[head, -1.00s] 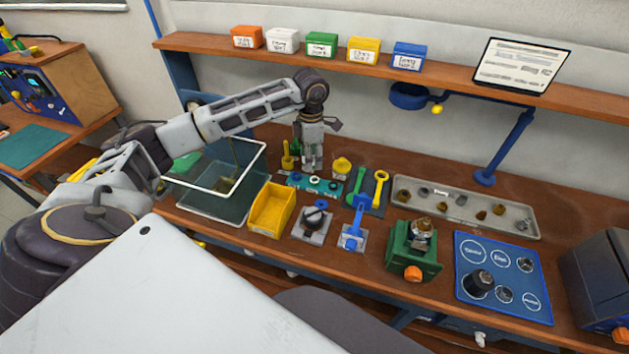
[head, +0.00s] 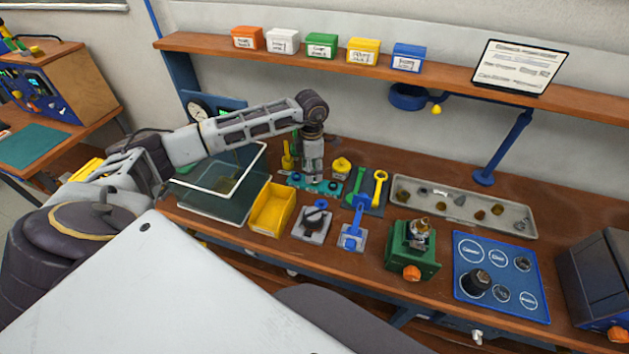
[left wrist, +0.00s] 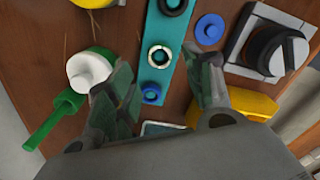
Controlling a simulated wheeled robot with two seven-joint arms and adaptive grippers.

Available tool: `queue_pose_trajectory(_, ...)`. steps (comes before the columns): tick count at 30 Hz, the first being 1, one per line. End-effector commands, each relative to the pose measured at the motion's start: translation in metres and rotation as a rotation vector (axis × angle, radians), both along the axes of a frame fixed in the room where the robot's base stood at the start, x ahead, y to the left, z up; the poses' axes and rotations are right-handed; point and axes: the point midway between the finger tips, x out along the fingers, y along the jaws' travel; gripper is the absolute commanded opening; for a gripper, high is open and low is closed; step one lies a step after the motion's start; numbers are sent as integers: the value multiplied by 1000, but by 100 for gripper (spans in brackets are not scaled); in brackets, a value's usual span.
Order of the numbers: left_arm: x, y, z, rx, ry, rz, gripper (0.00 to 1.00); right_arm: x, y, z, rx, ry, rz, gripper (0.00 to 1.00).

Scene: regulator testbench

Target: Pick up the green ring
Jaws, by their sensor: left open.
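My left gripper (head: 313,180) points down over the teal strip (head: 294,181) in the head view. In the left wrist view its jaws (left wrist: 163,82) are open, with the teal strip (left wrist: 155,75) between the fingers. The strip carries a black ring, a white ring (left wrist: 158,47) and a blue ring (left wrist: 151,95). A white round piece with a green band (left wrist: 96,52) lies left of the strip, beside a green handled piece (left wrist: 55,118). I cannot tell whether the green band is the green ring. My right gripper is not in view.
A yellow bin (head: 272,209) and a black-knobbed block (head: 313,219) stand in front of the strip. Green and yellow wrenches (head: 380,186) lie to its right. A yellow piece (head: 341,166) stands close behind.

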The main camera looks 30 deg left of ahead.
Motion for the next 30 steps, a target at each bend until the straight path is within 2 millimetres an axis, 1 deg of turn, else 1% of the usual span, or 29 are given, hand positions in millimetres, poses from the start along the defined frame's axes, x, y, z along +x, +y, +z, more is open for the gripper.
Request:
queue_pose_trajectory(1, -1, -1, -4, 0, 3, -1, 52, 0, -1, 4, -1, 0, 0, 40)
queue_pose_trajectory(5, -2, -2, -17, -1, 4, 0, 52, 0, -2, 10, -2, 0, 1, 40)
queue_pose_trajectory(9, -2, -2, -32, -1, 4, 0, 52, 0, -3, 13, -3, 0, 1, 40)
queue_pose_trajectory(12, -1, -2, -37, -1, 2, 0, 52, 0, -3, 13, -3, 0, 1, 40)
queue_pose_trajectory(27, -1, -2, -39, 0, 1, 0, 52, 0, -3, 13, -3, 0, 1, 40)
queue_pose_trajectory(30, -1, -2, -39, 0, 1, 0, 39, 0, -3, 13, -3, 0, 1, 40)
